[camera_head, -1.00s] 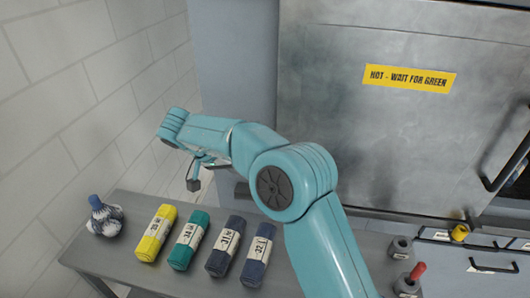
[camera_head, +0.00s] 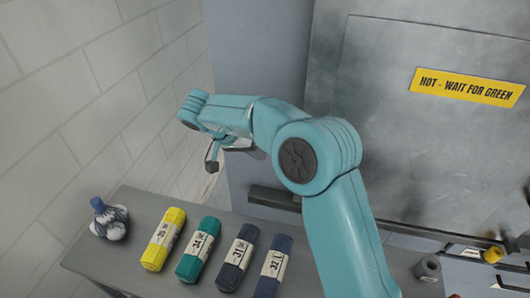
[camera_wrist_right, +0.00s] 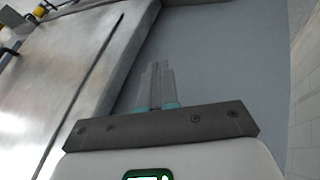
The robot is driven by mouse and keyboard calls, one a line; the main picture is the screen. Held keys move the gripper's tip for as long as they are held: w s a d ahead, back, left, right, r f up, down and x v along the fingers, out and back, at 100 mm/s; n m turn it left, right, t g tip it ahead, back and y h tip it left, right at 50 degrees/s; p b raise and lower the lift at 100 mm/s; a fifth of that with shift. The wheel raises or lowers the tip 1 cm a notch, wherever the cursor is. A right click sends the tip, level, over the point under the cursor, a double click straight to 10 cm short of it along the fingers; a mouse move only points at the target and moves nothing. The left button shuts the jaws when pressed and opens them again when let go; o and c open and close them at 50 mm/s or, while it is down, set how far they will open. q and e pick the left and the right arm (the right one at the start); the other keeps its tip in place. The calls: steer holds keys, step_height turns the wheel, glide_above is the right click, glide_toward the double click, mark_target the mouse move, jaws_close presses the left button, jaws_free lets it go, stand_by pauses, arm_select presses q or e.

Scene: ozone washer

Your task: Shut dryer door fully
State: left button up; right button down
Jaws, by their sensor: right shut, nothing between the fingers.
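The dryer door is a large grey metal panel (camera_head: 420,130) with a yellow "HOT - WAIT FOR GREEN" label (camera_head: 467,87), at the right of the head view. A thin line runs along its left side; whether it sits fully flush I cannot tell. My right arm crosses in front of its left part, with its wrist end left of the panel. In the right wrist view my right gripper (camera_wrist_right: 157,88) has its fingers together, empty, beside a metal panel edge (camera_wrist_right: 120,75). Contact with it is not clear. My left gripper is not in view.
A grey bench (camera_head: 140,205) holds a blue-and-white bundle (camera_head: 109,219), a yellow roll (camera_head: 164,238), a green roll (camera_head: 198,248) and dark blue rolls (camera_head: 236,257). A dark bar (camera_head: 272,197) runs below the panel. A tiled wall (camera_head: 90,100) bounds the left side.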

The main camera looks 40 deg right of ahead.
steer(key=s+d+f+b, duration=0.2)
steer(key=s+d+f, duration=0.2)
steer(key=d+f, duration=0.2)
steer(key=shift+d+f, duration=0.35)
steer(key=shift+d, duration=0.2)
steer(key=shift+d, duration=0.1)
steer(key=shift+d, duration=0.1)
